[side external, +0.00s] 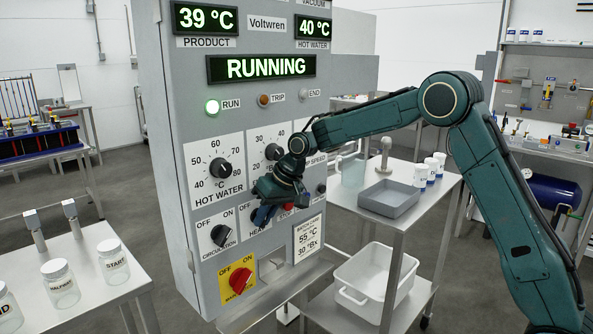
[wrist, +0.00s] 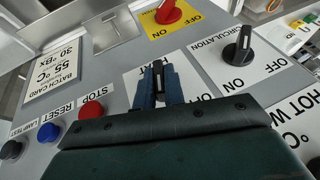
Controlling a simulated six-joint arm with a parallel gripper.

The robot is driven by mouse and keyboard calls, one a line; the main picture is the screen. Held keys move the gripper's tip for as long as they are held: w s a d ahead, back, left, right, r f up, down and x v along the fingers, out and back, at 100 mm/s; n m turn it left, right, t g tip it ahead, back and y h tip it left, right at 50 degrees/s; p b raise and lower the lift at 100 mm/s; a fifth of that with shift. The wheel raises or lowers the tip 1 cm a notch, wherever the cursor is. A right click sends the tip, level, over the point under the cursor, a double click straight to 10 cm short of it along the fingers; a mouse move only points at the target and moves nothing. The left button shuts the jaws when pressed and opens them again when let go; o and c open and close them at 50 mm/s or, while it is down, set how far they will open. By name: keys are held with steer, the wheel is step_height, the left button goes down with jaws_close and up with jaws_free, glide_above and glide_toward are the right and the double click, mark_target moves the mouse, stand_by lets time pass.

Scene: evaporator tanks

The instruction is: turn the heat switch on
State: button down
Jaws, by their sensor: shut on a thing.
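The heat switch (wrist: 158,67) is a black knob with a white line, on a white plate of the grey control panel. My gripper (wrist: 159,84) is shut on it, with one blue finger on each side of the knob. In the side view my gripper (side external: 262,205) is at the panel face and hides the switch and part of the HEAT label (side external: 256,231).
The circulation switch (side external: 219,235) is to the left and the red main switch (side external: 239,281) below. A red stop button (wrist: 92,110) and blue reset button (wrist: 48,132) are close to my gripper. The hot water dial (side external: 220,170) is above.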

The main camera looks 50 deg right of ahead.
steer(key=shift+d+f+m+y, duration=0.1)
steer(key=shift+m+y, duration=0.1)
steer(key=shift+y, duration=0.7)
steer(key=shift+d+r+m+y, duration=0.1)
steer(key=shift+m+y, duration=0.1)
steer(key=shift+y, duration=0.7)
steer(key=shift+d+f+m+y, duration=0.1)
steer(key=shift+m+y, duration=0.1)
steer(key=shift+y, duration=0.7)
steer(key=c, duration=1.5)
jaws_free()
steer(key=v, duration=1.3)
steer(key=shift+s+d, duration=0.3)
steer(key=shift+s, duration=0.05)
